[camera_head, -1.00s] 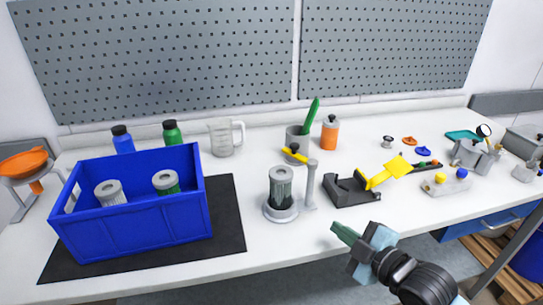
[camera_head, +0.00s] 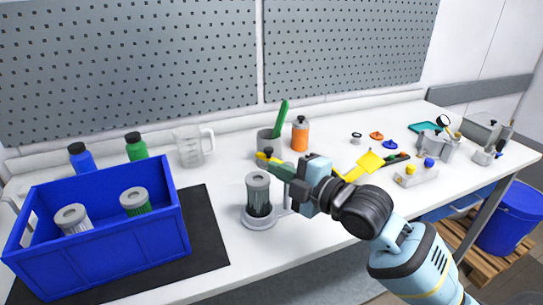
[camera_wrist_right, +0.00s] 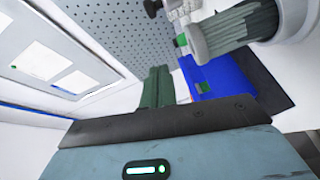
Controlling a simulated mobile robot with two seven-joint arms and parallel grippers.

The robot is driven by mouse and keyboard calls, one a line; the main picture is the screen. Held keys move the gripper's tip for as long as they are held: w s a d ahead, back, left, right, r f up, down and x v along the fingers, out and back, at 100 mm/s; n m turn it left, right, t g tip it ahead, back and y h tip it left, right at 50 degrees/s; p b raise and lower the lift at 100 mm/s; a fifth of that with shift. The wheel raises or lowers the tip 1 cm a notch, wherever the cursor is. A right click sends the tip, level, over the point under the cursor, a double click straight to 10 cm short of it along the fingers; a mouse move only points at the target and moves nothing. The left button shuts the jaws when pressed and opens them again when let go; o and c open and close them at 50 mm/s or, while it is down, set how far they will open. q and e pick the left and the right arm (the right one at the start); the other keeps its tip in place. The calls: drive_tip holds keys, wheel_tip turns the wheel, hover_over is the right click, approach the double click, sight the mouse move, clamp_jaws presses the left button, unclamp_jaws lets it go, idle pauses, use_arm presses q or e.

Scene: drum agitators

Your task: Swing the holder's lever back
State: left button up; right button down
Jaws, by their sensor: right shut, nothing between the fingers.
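The holder (camera_head: 260,221) stands on the table, a round grey base with a post at its right side. A grey ribbed agitator (camera_head: 258,195) stands upright in it and also shows in the wrist view (camera_wrist_right: 245,28). The holder's yellow lever (camera_head: 263,157) shows only at its left end, beside a dark knob; my right gripper hides the rest. My right gripper (camera_head: 272,167) is shut and empty, its green fingers pointing left at the lever, above the agitator. Its closed fingers show in the wrist view (camera_wrist_right: 157,88). I cannot tell whether they touch the lever. My left gripper is out of view.
A blue crate (camera_head: 100,247) with two agitators stands on a black mat (camera_head: 212,225) at left. A grey cup (camera_head: 267,143), an orange bottle (camera_head: 300,134) and a clear jug (camera_head: 190,147) stand behind the holder. A yellow-handled tool (camera_head: 370,161) lies right, partly behind my arm.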

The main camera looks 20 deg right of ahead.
sight(271, 157)
drive_tip(key=x, duration=0.5)
drive_tip(key=shift+w+d+f, duration=0.2)
drive_tip(key=shift+w+d, duration=0.3)
drive_tip(key=shift+d, duration=0.1)
drive_tip(key=shift+w+d+f, duration=0.2)
drive_tip(key=shift+w+d, duration=0.25)
drive_tip(key=shift+d, duration=0.1)
drive_tip(key=shift+w+d, duration=0.25)
drive_tip(key=shift+d, duration=0.05)
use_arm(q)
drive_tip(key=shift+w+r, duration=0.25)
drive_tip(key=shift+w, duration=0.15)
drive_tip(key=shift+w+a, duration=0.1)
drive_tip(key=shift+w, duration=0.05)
use_arm(e)
drive_tip(key=shift+w, duration=0.1)
